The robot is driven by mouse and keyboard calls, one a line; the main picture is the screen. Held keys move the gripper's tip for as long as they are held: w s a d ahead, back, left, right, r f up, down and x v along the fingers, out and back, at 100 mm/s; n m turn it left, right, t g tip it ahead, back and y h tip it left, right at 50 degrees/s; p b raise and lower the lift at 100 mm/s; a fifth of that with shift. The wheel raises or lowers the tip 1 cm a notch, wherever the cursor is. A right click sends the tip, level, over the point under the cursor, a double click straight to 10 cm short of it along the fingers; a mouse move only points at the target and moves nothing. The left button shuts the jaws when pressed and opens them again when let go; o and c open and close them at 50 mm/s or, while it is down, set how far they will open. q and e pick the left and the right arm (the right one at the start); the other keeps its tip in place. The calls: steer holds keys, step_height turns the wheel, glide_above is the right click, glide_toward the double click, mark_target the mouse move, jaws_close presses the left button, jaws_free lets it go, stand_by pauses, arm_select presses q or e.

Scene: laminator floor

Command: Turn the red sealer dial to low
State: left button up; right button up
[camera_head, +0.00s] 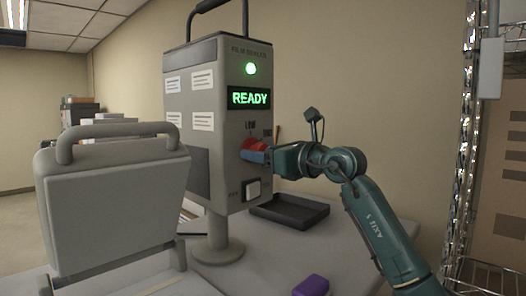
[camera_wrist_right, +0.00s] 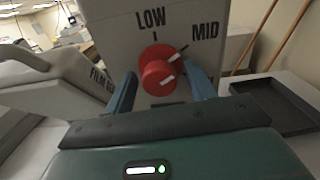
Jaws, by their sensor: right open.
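The red sealer dial (camera_wrist_right: 158,76) is on the front of the grey film sealer (camera_head: 228,118). In the right wrist view, LOW is printed above the dial and MID to its upper right. My right gripper (camera_wrist_right: 159,69) is open, with one blue finger on each side of the dial. Gaps show beside the dial, so I see no clear grip. In the head view the dial (camera_head: 253,150) is partly covered by the gripper. My left gripper is not in view.
The sealer shows a lit READY display (camera_head: 249,98) and a green lamp (camera_head: 250,69). A black tray (camera_head: 290,211) and a purple block (camera_head: 312,286) are on the table. A grey lidded machine (camera_head: 115,205) stands left.

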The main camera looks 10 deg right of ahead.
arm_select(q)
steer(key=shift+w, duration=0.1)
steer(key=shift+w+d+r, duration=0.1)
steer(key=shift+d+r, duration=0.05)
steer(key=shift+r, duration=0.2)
arm_select(e)
steer(key=c, duration=1)
steer(key=shift+o, duration=0.2)
